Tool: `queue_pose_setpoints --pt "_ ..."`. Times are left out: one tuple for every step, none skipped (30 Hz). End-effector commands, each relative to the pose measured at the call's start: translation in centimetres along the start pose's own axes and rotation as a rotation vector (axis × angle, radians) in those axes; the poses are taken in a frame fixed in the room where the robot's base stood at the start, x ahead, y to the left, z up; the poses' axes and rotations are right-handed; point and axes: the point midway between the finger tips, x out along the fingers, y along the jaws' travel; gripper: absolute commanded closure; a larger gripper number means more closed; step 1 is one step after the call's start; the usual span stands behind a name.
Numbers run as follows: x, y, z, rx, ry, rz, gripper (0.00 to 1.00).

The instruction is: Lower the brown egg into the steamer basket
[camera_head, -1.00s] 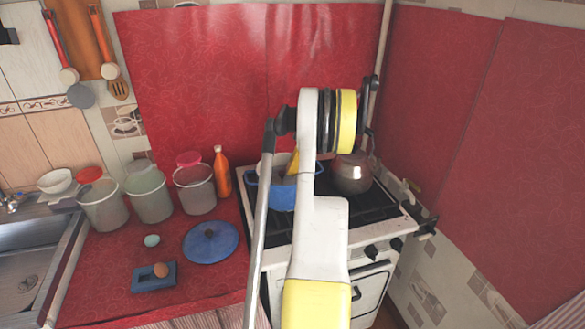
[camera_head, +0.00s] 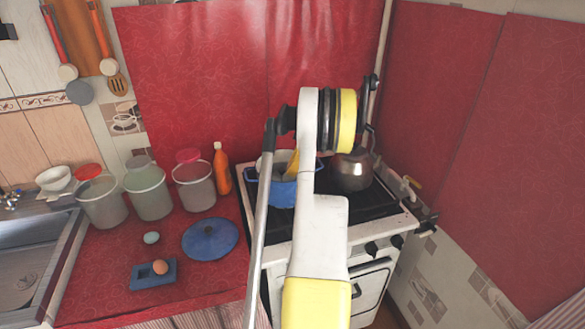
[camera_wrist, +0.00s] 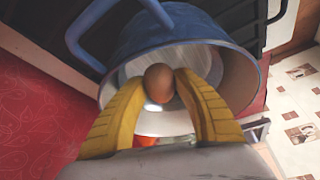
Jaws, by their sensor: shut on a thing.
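A brown egg (camera_wrist: 159,82) is between the yellow fingertips of my gripper (camera_wrist: 166,84) in the wrist view. The gripper is shut on it, over the mouth of a blue pot (camera_wrist: 190,30). A pale, light-coloured inside, which may be the steamer basket (camera_wrist: 180,122), shows below the egg. I cannot tell how far the egg is above it. In the head view, the blue pot (camera_head: 284,192) stands on the stove, and my arm hides most of the gripper and the held egg.
A blue holder (camera_head: 143,281) with another brown egg (camera_head: 160,267), a pale egg (camera_head: 151,238) and a blue lid (camera_head: 210,239) lie on the red counter. Several canisters and an orange bottle (camera_head: 221,168) stand behind. A kettle (camera_head: 352,170) is right of the pot.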

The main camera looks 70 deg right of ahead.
Motion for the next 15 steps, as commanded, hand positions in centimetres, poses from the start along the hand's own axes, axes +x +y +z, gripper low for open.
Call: queue_pose_setpoints --pt "0.11 0.0 0.05 0.0 0.0 0.0 0.75" --pt "0.16 0.0 0.06 0.0 0.0 0.0 0.75" --pt "0.21 0.0 0.09 0.0 0.0 0.0 0.75" --pt "0.25 0.0 0.1 0.0 0.0 0.0 0.75" --pt "0.29 0.0 0.12 0.0 0.0 0.0 0.75" --pt "0.35 0.0 0.14 0.0 0.0 0.0 0.75" --pt "0.39 0.0 0.16 0.0 0.0 0.0 0.75" --pt "0.43 0.0 0.18 0.0 0.0 0.0 0.75" --pt "0.49 0.0 0.2 0.0 0.0 0.0 0.75" --pt "0.53 0.0 0.22 0.0 0.0 0.0 0.75" --pt "0.57 0.0 0.23 0.0 0.0 0.0 0.75" --pt "0.62 0.0 0.26 0.0 0.0 0.0 0.75" --pt "0.67 0.0 0.27 0.0 0.0 0.0 0.75" --pt "0.71 0.0 0.29 0.0 0.0 0.0 0.75" --pt "0.76 0.0 0.31 0.0 0.0 0.0 0.75"
